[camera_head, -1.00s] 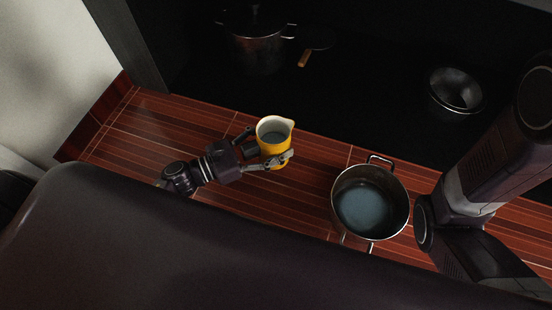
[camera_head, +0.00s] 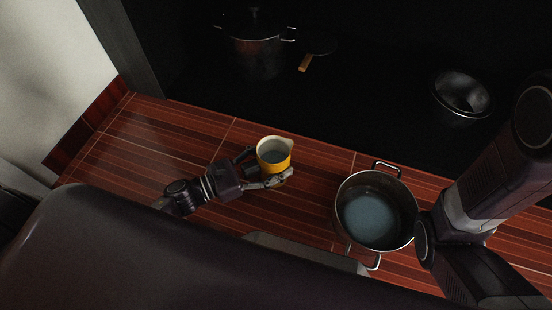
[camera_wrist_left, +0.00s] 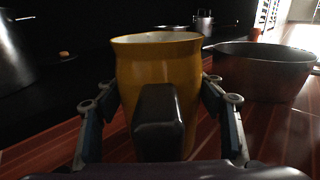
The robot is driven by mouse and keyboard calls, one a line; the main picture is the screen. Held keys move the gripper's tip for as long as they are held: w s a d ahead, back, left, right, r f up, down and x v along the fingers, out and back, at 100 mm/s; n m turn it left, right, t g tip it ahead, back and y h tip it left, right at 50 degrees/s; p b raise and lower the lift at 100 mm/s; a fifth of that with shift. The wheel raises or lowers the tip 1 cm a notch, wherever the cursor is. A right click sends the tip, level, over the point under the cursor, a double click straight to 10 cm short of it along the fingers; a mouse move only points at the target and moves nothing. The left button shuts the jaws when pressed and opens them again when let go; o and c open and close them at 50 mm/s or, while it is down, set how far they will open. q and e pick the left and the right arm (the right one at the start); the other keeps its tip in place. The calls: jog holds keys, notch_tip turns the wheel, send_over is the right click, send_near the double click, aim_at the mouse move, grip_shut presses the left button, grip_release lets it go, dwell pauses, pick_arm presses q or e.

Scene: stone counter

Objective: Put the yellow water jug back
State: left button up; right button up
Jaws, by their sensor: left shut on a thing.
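The yellow water jug (camera_head: 274,158) has a white inside and stands upright at the left part of the red-brown tiled counter in the head view. My left gripper (camera_head: 267,172) is shut on the jug, one finger on each side. Whether the jug's base touches the counter is hard to tell. My right arm shows at the right of the head view, but its gripper is out of the picture.
A steel pot (camera_head: 375,212) with bluish liquid stands on the counter right of the jug. A dark recessed area behind holds a lidded pot (camera_head: 255,48), a wooden-handled pan (camera_head: 306,61) and a metal bowl (camera_head: 463,92). The counter (camera_head: 160,130) left of the jug is clear.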

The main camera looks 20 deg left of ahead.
aim_at(243, 174)
pick_arm(q)
jog(key=o, duration=2.1)
jog(key=shift+f, duration=0.15)
jog(key=shift+s+a+r, duration=0.1)
jog(key=shift+s+r, duration=0.05)
jog(key=shift+r, duration=0.1)
jog(key=p+v, duration=0.4)
jog(key=v, duration=0.6)
jog(key=shift+s+a, duration=0.25)
jog(key=shift+a, duration=0.05)
jog(key=shift+s+a+f+p, duration=0.15)
jog(key=shift+s+a+p, duration=0.15)
jog(key=shift+s+a, duration=0.05)
